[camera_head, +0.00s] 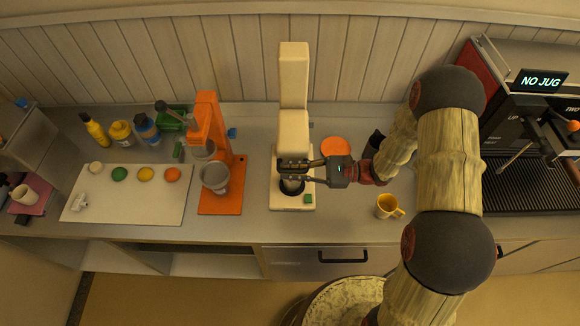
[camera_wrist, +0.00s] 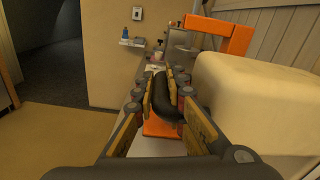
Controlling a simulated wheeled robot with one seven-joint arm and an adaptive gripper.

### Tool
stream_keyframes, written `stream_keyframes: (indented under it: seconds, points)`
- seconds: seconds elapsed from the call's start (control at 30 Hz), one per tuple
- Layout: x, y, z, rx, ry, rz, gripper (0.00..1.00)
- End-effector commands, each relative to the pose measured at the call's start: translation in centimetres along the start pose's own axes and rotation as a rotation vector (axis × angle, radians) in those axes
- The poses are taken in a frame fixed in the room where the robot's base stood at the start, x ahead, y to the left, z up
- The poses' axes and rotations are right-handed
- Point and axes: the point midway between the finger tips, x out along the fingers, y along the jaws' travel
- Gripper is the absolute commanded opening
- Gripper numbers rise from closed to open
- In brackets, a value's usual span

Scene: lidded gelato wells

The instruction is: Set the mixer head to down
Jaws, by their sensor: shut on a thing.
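A tall cream machine (camera_head: 293,130) stands against the back wall, with an upright back part, a lower front block and a flat base with a dark ring and a green button. My gripper (camera_head: 296,171) is at its front, pointing left, above the base. In the wrist view its fingers (camera_wrist: 165,95) are closed around a dark curved handle (camera_wrist: 170,97) beside the cream body. Left of it stands an orange mixer-like machine (camera_head: 209,124) with a grey bowl (camera_head: 215,177) on its base. It also shows beyond my gripper in the wrist view (camera_wrist: 217,28).
A white board (camera_head: 128,205) with coloured round pieces lies at the left; bottles stand behind it. An orange disc (camera_head: 335,146) and a yellow mug (camera_head: 388,206) are right of the cream machine. A coffee machine (camera_head: 525,110) stands far right.

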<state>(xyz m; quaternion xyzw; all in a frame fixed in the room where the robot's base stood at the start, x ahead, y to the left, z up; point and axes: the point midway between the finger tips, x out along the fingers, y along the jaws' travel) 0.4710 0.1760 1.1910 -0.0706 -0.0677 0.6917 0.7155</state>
Motion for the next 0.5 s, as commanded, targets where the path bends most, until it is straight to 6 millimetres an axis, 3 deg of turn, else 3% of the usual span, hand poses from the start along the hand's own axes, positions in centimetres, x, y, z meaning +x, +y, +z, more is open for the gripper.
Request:
stream_keyframes:
  seconds: [0.03,0.1,0.4,0.43,0.5]
  points:
    - [-0.04,0.16,-1.15,0.0,0.002,-0.001,0.0]
    - [-0.05,0.21,-1.53,0.0,0.001,-0.001,0.0]
    - [-0.05,0.32,-1.64,0.002,0.005,-0.001,0.0]
    - [-0.05,0.33,-1.65,0.003,0.005,-0.001,0.13]
    - [-0.05,0.34,-1.67,0.003,0.005,-0.001,0.17]
